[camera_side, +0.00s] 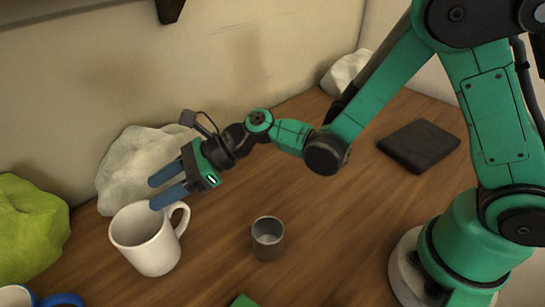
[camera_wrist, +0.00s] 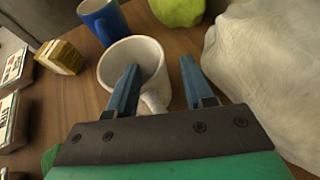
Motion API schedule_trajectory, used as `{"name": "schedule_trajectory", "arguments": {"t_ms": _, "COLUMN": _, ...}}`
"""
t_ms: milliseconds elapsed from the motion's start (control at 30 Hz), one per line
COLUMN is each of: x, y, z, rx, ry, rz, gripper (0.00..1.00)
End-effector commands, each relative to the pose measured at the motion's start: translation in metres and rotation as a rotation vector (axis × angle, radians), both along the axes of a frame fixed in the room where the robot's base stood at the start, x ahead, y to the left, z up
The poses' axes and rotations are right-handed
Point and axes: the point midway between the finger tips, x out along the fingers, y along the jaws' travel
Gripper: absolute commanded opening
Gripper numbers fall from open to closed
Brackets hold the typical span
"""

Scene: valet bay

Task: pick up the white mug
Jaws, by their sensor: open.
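The white mug (camera_side: 147,246) stands upright on the wooden table at the lower left of the side view, its handle toward the upper right. My gripper (camera_side: 162,191) is open, with its two blue fingers just above the mug's far rim and handle. In the wrist view the mug (camera_wrist: 113,78) is ahead of my gripper (camera_wrist: 160,72). The left finger overlaps the mug's opening and the right finger lies to the right of the mug. Nothing is between the fingers except part of the mug's rim and handle seen below them. Contact cannot be told.
A crumpled pale bag (camera_side: 135,160) stands behind the mug, close to my gripper. A green lumpy object (camera_side: 30,230) and a blue mug (camera_wrist: 98,18) are nearby. A grey cup (camera_side: 268,240) stands to the right. A dark flat item (camera_side: 418,146) lies farther right. Boxes (camera_wrist: 60,57) show in the wrist view.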

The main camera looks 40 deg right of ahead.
Motion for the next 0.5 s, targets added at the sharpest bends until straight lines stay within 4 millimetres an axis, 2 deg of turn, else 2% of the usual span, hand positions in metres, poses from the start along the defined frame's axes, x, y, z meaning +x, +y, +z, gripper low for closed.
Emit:
{"name": "schedule_trajectory", "arguments": {"t_ms": 200, "x": 0.010, "y": 0.027, "z": -0.012, "rx": -0.003, "ry": -0.001, "rz": 0.003, "gripper": 0.47}}
{"name": "schedule_trajectory", "arguments": {"t_ms": 500, "x": 0.013, "y": 0.035, "z": -0.015, "rx": -0.003, "ry": -0.004, "rz": 0.000, "gripper": 0.47}}
